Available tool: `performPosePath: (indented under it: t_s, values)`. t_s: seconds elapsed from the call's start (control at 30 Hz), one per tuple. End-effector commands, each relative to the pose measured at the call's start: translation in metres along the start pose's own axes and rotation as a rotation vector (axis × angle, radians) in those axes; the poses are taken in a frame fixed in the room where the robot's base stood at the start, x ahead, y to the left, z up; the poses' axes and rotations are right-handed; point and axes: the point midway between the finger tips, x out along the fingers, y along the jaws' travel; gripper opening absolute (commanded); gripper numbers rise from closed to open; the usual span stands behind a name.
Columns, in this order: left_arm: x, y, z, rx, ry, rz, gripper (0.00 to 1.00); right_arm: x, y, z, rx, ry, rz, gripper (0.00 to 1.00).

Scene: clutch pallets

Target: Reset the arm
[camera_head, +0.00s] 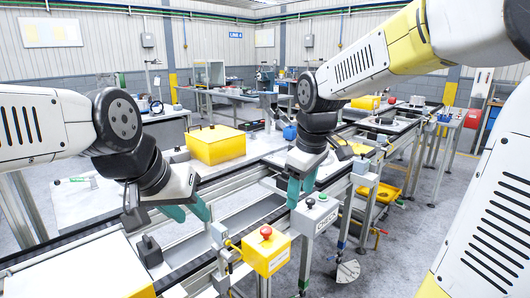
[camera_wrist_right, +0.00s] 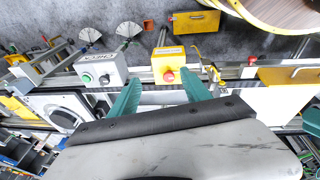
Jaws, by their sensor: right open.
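My left gripper (camera_head: 187,210) hangs over the conveyor in the head view, with its teal fingers apart and nothing seen between them. My right gripper (camera_head: 301,188) points down above the line near the grey button box. In the right wrist view its two teal fingers (camera_wrist_right: 162,92) are spread, with no object between them. Both arms are bent at the elbow, and the right arm crosses the upper right of the head view.
A yellow box with a red button (camera_head: 266,250) and a grey button box (camera_head: 314,215) stand at the conveyor's near edge. A white panel (camera_head: 85,270) lies at the lower left.

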Motion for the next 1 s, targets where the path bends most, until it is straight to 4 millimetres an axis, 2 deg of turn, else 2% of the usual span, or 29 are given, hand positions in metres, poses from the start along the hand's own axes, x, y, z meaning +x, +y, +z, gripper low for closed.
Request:
performPosePath:
  t_s: [0.03, 0.2, 0.4, 0.6, 0.8, 0.83, 0.9, 0.93, 1.0]
  values:
    - [0.0, 0.0, 0.0, 0.0, 0.0, 0.0, 0.36, -0.013, -0.004, 0.016, 0.088, 0.032, 0.022, 0.56]
    - [0.0, 0.0, 0.0, 0.0, 0.0, 0.0, 0.36, -0.041, -0.023, 0.061, 0.408, 0.152, 0.056, 0.56]
    - [0.0, 0.0, 0.0, 0.0, 0.0, 0.0, 0.36, -0.054, -0.046, 0.099, 0.705, 0.284, 0.053, 0.56]
    - [0.0, 0.0, 0.0, 0.0, 0.0, 0.0, 0.36, -0.055, -0.056, 0.113, 0.836, 0.344, 0.038, 0.56]
    - [0.0, 0.0, 0.0, 0.0, 0.0, 0.0, 0.36, -0.055, -0.057, 0.114, 0.848, 0.349, 0.036, 0.56]
    - [0.0, 0.0, 0.0, 0.0, 0.0, 0.0, 0.36, -0.055, -0.057, 0.114, 0.848, 0.349, 0.036, 0.54]
    - [0.0, 0.0, 0.0, 0.0, 0.0, 0.0, 0.36, -0.055, -0.057, 0.114, 0.847, 0.349, 0.036, 0.4]
    - [0.0, 0.0, 0.0, 0.0, 0.0, 0.0, 0.36, -0.055, -0.057, 0.114, 0.846, 0.349, 0.036, 0.36]
    - [0.0, 0.0, 0.0, 0.0, 0.0, 0.0, 0.36, -0.055, -0.057, 0.113, 0.846, 0.348, 0.036, 0.36]
